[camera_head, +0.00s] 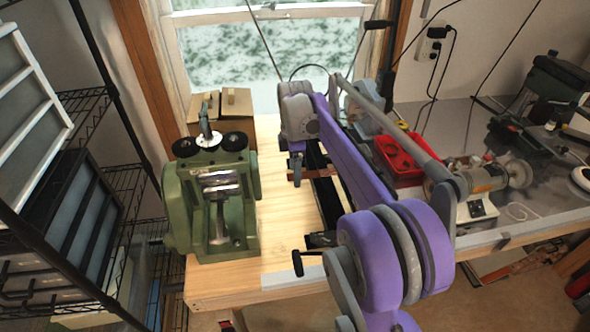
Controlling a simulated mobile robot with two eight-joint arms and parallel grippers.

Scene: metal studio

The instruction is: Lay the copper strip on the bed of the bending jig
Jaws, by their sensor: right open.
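The copper strip (304,174) is a narrow reddish-brown bar. It reaches from beside my right gripper across the black bending jig (326,207), and my purple arm hides its far end. I cannot tell whether it rests flat on the bed. The jig is a long dark frame on the wooden bench, partly covered by my arm. My right gripper (295,170) points down at the strip's left end, with its jaws open. The fingers are small and seen from the side, so contact with the strip is unclear. My left gripper is out of view.
A green rolling mill (212,200) stands left of the jig, with a cardboard box (238,103) behind it. A red tray (400,160) and a bench motor (476,180) are to the right. Bare wood (275,225) shows between mill and jig.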

